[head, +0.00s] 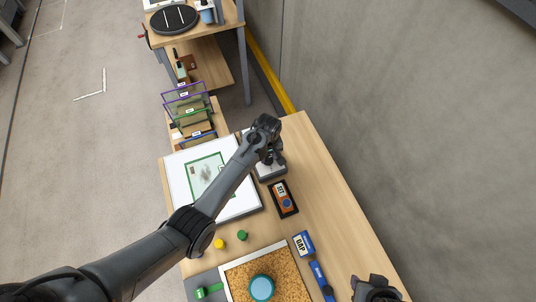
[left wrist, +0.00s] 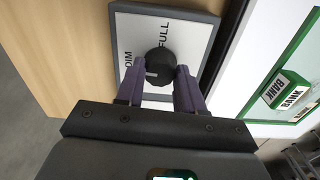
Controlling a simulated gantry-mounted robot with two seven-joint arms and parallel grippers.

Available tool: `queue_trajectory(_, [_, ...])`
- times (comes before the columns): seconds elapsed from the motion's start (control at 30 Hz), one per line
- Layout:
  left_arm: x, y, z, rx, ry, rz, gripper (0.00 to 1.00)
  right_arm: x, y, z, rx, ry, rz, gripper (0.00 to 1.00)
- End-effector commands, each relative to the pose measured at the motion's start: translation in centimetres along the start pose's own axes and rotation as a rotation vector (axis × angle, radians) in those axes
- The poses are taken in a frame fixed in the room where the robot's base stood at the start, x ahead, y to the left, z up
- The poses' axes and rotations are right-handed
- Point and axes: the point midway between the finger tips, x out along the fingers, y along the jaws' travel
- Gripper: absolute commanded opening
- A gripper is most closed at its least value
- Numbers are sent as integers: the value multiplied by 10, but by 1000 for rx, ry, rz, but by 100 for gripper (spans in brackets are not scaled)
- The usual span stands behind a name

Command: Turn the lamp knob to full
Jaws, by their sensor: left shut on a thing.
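The black lamp knob (left wrist: 160,65) sits on a white plate with a grey rim (left wrist: 206,33). The plate reads DIM on the left and FULL at the upper right in the left wrist view. A small pale mark shows on the knob's lower left side. My left gripper (left wrist: 158,82) is shut on the knob, one purple finger on each side. In the head view my left gripper (head: 269,155) is over the knob plate (head: 271,171) and hides the knob. My right gripper (head: 375,289) is at the bottom right edge, its fingers not clear.
A white panel (head: 243,203) with a green-framed sheet (head: 206,176) lies left of the knob plate. An orange and black device (head: 283,199) sits near the plate. A GAP block (head: 303,243), yellow and green pegs and a cork-coloured tray (head: 238,278) are nearer.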

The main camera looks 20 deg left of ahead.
Motion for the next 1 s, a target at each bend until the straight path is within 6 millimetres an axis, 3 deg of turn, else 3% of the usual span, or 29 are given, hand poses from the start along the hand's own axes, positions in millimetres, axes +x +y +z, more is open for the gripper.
queue_trajectory(0.5, [-3,-1,0,421,-1,-2,7,-36,4,-11,-10,-1,8,43])
queue_trajectory(1.0, [-2,0,-1,898,0,-2,7,-54,3,-17,-4,-1,3,43])
